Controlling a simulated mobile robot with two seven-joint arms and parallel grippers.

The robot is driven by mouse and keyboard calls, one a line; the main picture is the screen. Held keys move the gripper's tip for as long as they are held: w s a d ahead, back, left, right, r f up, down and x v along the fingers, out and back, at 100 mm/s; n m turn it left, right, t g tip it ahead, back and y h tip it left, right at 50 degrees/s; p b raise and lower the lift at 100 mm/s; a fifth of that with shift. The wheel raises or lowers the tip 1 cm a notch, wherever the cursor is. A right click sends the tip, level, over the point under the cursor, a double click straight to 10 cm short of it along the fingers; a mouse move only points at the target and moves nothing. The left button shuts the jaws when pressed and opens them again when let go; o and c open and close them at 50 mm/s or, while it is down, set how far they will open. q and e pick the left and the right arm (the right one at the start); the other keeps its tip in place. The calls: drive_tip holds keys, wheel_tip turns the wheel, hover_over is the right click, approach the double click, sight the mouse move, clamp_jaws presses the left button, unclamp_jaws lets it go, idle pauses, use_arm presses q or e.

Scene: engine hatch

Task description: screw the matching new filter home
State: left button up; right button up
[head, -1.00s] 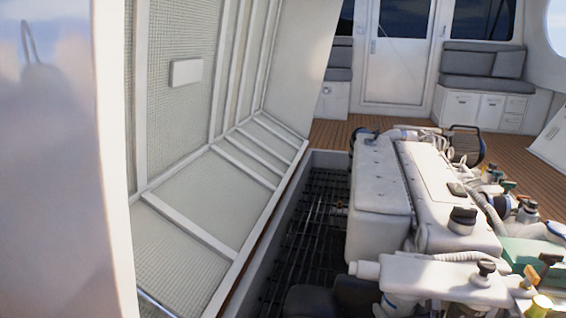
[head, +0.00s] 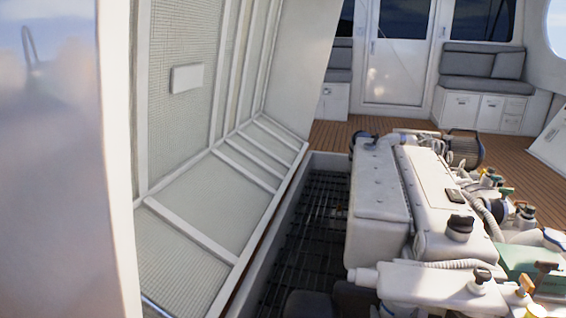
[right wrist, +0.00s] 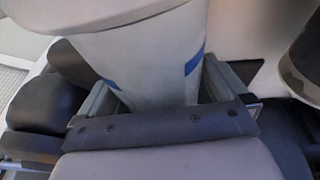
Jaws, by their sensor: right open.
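In the right wrist view a white, rounded body with blue marks (right wrist: 140,65), which looks like a filter, stands between the fingers of my right gripper (right wrist: 158,92). The gripper is open, with one finger on each side of the body. I cannot tell whether either finger touches it. Its upper part runs out of the picture, and its lower end is hidden behind the gripper's dark crossbar. I cannot tell whether it is seated on a mount. Neither gripper shows clearly in the head view, and my left gripper is not in view.
The white engine (head: 440,195) fills the right of the head view, with capped fittings and hoses. The raised hatch (head: 215,150) stands at the left. A dark grating (head: 305,225) lies between them. In the right wrist view a dark rounded part (right wrist: 305,60) is close at the right.

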drive_tip(key=shift+a+r+m+h, duration=0.1)
drive_tip(key=shift+a+m+h, duration=0.1)
drive_tip(key=shift+m+h, duration=0.3)
drive_tip(key=shift+d+m+g+h, duration=0.1)
drive_tip(key=shift+m+g+h, duration=0.3)
drive_tip(key=shift+m+h, duration=0.55)
drive_tip(key=m+h, duration=0.1)
drive_tip(key=g+h+b, duration=0.1)
drive_tip(key=shift+f+m+h, duration=0.25)
drive_tip(key=shift+m+h, duration=0.1)
drive_tip(key=shift+r+m+g+h, duration=0.15)
drive_tip(key=shift+m+g+h, duration=0.15)
